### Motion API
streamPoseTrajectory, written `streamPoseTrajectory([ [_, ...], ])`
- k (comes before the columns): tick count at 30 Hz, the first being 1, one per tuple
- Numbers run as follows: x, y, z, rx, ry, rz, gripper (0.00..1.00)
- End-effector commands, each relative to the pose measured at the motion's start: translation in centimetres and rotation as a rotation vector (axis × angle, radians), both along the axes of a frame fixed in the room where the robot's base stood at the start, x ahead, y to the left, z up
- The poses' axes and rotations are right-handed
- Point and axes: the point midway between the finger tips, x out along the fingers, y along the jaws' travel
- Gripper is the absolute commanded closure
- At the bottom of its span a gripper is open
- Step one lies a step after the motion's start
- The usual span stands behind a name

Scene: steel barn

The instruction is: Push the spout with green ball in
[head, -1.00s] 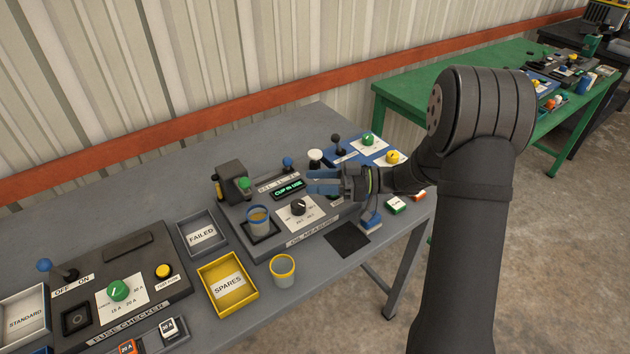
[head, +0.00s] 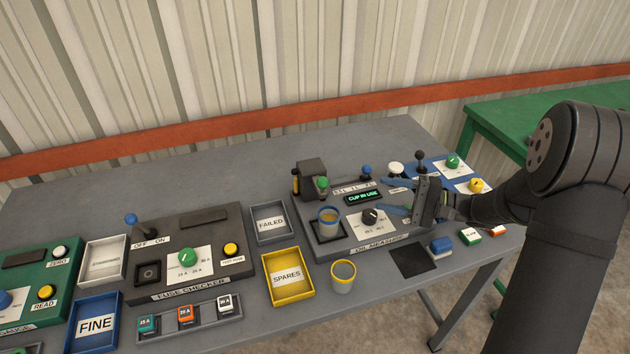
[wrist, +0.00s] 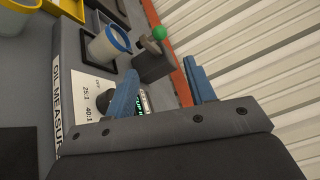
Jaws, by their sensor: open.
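The spout with the green ball (head: 322,183) is on the dark dispenser block (head: 309,172) at the back left of the oil measure station. In the wrist view the green ball (wrist: 159,33) shows at the top of the block. A blue-rimmed cup (head: 329,219) with amber liquid stands in the square recess in front of the block. My gripper (head: 396,196) is open and empty, with blue fingers pointing left over the right part of the station. In the wrist view the fingers (wrist: 161,88) are spread apart, with the block and ball beyond them.
A black knob (head: 370,216) and a lit "CUP IN USE" display (head: 363,197) lie between gripper and cup. A blue-ball lever (head: 366,171) stands behind. A yellow-rimmed cup (head: 342,277) and yellow SPARES tray (head: 288,277) are in front. The grey table is clear at back left.

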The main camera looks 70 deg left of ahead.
Motion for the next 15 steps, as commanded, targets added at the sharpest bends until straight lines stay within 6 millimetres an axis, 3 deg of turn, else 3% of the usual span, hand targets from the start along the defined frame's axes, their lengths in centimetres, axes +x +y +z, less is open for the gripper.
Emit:
streamPoseTrajectory([
  [9,-0.40,0.25,-0.03,-0.546,0.365,0.000,0.50],
  [15,-0.55,0.35,-0.05,-0.792,0.529,0.000,0.50],
])
